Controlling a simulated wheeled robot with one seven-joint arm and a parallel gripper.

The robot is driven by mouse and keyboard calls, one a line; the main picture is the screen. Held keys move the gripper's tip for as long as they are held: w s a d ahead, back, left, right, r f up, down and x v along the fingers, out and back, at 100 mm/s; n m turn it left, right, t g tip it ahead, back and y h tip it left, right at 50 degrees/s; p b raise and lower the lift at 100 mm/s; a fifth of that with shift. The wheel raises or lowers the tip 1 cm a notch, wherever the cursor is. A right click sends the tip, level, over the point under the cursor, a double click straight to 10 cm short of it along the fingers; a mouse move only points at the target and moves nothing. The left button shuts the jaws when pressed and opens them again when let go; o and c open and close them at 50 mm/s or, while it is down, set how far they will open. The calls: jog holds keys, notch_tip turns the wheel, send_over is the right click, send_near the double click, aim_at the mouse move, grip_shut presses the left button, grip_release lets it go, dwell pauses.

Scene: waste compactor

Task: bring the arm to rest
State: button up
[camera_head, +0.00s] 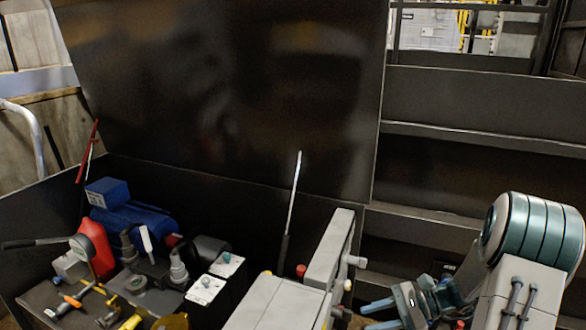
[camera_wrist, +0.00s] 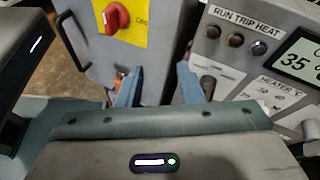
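My gripper (camera_head: 368,317) is at the lower right of the head view, beside the grey control box (camera_head: 335,250). Its two blue fingers point left and stand apart. In the wrist view the fingers of my gripper (camera_wrist: 159,80) are also apart, with nothing seen between them. Beyond them are a grey cabinet (camera_wrist: 135,60) with a red knob (camera_wrist: 115,17) on a yellow plate, and a grey control panel (camera_wrist: 225,60) marked RUN TRIP HEAT. Whether a fingertip touches either cannot be told. My arm is folded at the right of the head view.
A dark open bin (camera_head: 60,210) with a raised lid (camera_head: 225,90) holds a blue machine (camera_head: 135,222), a red container (camera_head: 100,255) and valves. A white-tipped lever (camera_head: 293,195) rises behind the control box. Dark shelving (camera_head: 480,100) stands behind my arm.

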jog(key=s+a+r+n+t+h+p, duration=0.1)
jog(key=s+r+n+h+p, duration=0.4)
jog(key=r, duration=0.7)
jog(key=s+a+r+n+t+h+p, duration=0.1)
jog(key=s+a+r+n+h+p, duration=0.2)
jog(key=s+r+n+h+p, duration=0.3)
jog(key=s+r+n+h, duration=0.2)
jog(key=s+r+n, duration=0.2)
jog(key=r+n, duration=0.1)
jog(key=shift+s+a+r+h, duration=0.3)
jog(key=shift+r+h, duration=0.1)
jog(key=shift+r, duration=0.25)
